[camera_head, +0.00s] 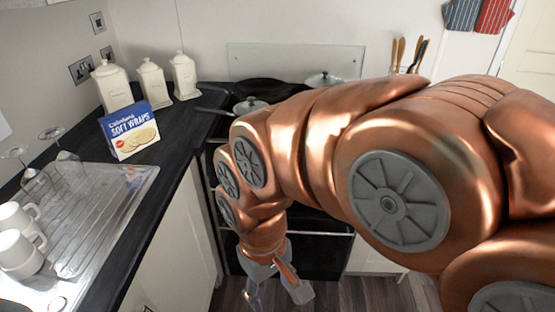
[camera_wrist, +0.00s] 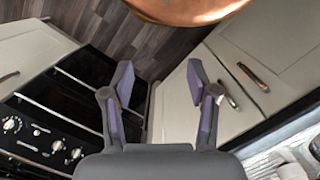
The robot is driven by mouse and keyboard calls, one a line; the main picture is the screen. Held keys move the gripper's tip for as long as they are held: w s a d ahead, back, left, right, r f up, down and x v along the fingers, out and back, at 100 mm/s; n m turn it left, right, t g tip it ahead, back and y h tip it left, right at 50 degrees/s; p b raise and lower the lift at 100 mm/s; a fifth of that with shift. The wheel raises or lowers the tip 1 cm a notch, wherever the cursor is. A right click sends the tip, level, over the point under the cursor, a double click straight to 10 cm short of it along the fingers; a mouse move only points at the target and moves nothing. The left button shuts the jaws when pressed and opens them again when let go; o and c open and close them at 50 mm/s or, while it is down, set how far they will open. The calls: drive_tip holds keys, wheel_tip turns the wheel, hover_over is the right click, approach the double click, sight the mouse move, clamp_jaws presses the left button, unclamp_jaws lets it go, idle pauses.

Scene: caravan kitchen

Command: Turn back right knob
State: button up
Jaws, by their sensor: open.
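The stove's front panel shows in the wrist view at the lower left, with several round light knobs; one knob (camera_wrist: 11,124) is at the far left, and two more, a knob (camera_wrist: 57,146) and a knob (camera_wrist: 76,153), sit close together. I cannot tell which is the back right knob. My gripper (camera_wrist: 160,82) is open and empty, with its fingers spread to the right of the knobs and apart from them. In the head view my gripper (camera_head: 278,283) hangs low before the stove (camera_head: 325,256). My arm hides the knobs there.
Pots, including a lidded pot (camera_head: 250,105), stand on the hob. A dark worktop (camera_head: 180,150) with a soft wraps box (camera_head: 130,132), white canisters (camera_head: 152,84) and a steel drainer (camera_head: 105,215) runs along the left. White cabinets (camera_wrist: 177,105) flank the stove. Wooden floor (camera_wrist: 130,38) lies clear.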

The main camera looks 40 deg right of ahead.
drive_tip(key=w+d+m+t+b, duration=0.1)
drive_tip(key=w+d+t, duration=0.15)
drive_tip(key=w, duration=1.15)
drive_tip(key=w+d+m+t+b, duration=0.15)
drive_tip(key=w+d, duration=0.25)
drive_tip(key=w, duration=0.9)
drive_tip(key=w+d+f+m+t+h+b, duration=0.1)
drive_tip(key=w+d+f+m, duration=0.2)
drive_tip(key=w+d, duration=0.6)
drive_tip(key=w+d+f+m+h+b, duration=0.2)
drive_tip(key=w+d+f+m, duration=0.15)
drive_tip(key=w+d, duration=0.6)
drive_tip(key=shift+n, duration=0.4)
drive_tip(key=shift+w+d+f+p, duration=0.1)
drive_tip(key=shift+d+f+p, duration=0.4)
drive_tip(key=shift+f, duration=0.7)
drive_tip(key=shift+w+d+f+p, duration=0.1)
drive_tip(key=shift+d+f+p, duration=0.1)
drive_tip(key=shift+d+f, duration=0.75)
drive_tip(key=shift+d+f+p, duration=0.3)
drive_tip(key=shift+f+p, duration=0.05)
drive_tip(key=shift+f, duration=1.1)
drive_tip(key=shift+c, duration=0.2)
clamp_jaws()
